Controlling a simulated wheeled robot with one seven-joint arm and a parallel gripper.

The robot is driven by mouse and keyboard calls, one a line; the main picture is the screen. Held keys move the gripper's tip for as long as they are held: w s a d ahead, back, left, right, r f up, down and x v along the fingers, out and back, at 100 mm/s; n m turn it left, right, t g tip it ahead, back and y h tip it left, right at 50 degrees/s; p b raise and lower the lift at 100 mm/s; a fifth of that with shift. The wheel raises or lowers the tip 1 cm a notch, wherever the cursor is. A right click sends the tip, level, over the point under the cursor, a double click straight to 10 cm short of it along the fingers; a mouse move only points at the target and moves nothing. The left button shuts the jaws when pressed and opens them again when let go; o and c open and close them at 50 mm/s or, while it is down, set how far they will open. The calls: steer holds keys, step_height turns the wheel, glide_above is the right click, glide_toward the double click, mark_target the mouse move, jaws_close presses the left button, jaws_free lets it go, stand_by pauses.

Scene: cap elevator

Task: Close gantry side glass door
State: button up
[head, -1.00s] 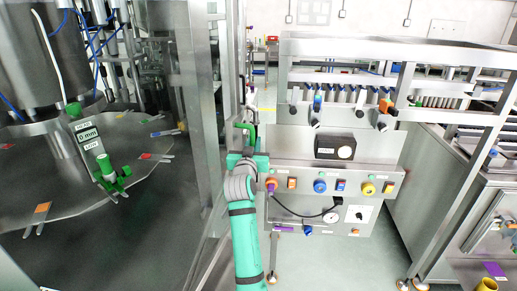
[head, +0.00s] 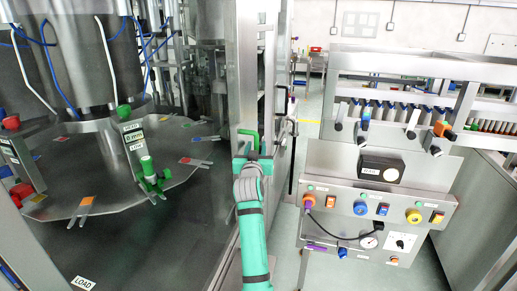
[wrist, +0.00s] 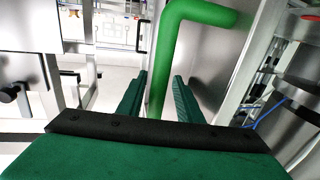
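The gantry side glass door shows in the head view as a tall metal-framed edge (head: 246,85) beside the rotary machine, with a green handle (head: 255,138) on it. I cannot tell how far the door stands from its closed position. My gripper (head: 252,160) is at the handle, just below its top bend. In the wrist view the bent green handle (wrist: 190,14) runs down between the two dark green fingers of my gripper (wrist: 160,80). The fingers are apart, with gaps visible on both sides of the handle. The handle's lower part is hidden by the gripper.
The rotary machine with its round metal plate (head: 110,185) fills the left. A control panel (head: 375,205) with buttons and a gauge stands at the right, under a metal frame (head: 420,62). A strip of bare floor (head: 283,235) lies between them.

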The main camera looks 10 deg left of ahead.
steer(key=s, duration=1.1)
steer(key=shift+d, duration=0.15)
steer(key=shift+w+f, duration=0.1)
steer(key=shift+w, duration=0.1)
